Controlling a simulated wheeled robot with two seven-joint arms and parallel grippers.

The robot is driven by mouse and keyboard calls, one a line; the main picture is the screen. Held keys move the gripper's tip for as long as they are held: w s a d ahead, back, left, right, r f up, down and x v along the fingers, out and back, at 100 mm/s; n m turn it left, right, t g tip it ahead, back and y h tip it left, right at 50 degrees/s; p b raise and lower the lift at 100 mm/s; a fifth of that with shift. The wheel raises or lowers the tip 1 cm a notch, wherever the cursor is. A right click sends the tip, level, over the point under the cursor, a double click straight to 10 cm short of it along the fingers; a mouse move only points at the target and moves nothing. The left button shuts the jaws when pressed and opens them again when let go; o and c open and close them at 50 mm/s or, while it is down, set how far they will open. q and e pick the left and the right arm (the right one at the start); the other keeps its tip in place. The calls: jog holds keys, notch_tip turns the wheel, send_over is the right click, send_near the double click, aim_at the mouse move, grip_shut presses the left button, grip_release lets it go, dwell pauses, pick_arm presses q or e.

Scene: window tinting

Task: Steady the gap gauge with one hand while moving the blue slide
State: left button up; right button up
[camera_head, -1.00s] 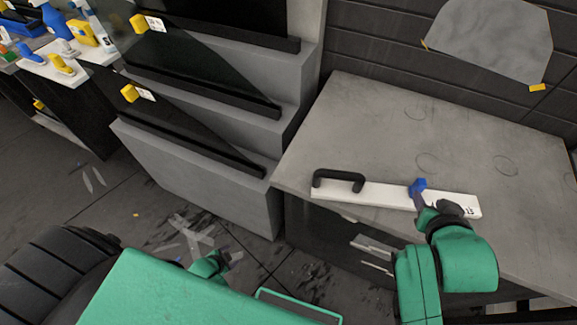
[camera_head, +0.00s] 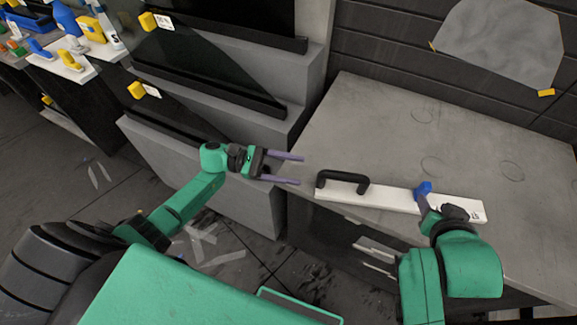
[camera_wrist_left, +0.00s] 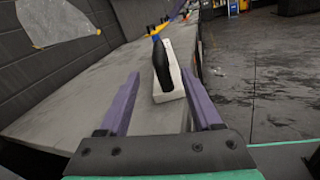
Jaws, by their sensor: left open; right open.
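The gap gauge (camera_head: 388,199) is a long white bar lying along the front edge of the grey worktop. Its black handle (camera_head: 342,178) stands at its left end, and the blue slide (camera_head: 423,189) sits towards its right end. My left gripper (camera_head: 301,170) is open and empty, its purple fingers pointing at the handle from the left, apart from it. In the left wrist view the handle (camera_wrist_left: 161,66) and white bar (camera_wrist_left: 171,88) lie ahead between the open fingers (camera_wrist_left: 160,105). My right gripper (camera_head: 430,208) is at the blue slide; its fingers are largely hidden by its own wrist.
The grey worktop (camera_head: 375,120) is clear behind the gauge. Stepped grey racks (camera_head: 260,130) with dark panels stand at the left. A grey sheet (camera_head: 500,45) hangs on the dark wall. A white table with bottles and tools (camera_head: 70,65) is at the far left.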

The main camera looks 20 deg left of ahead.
aim_at(359, 180)
pick_arm(q)
jog(key=d, duration=0.4)
jog(key=w+d, duration=0.1)
jog(key=d, duration=0.4)
jog(key=w+d, duration=0.1)
jog(key=d, duration=0.3)
jog(key=shift+w+d, duration=0.2)
jog(key=shift+d, duration=0.2)
grip_shut()
jog(key=shift+s+f, duration=0.1)
dwell(1.2)
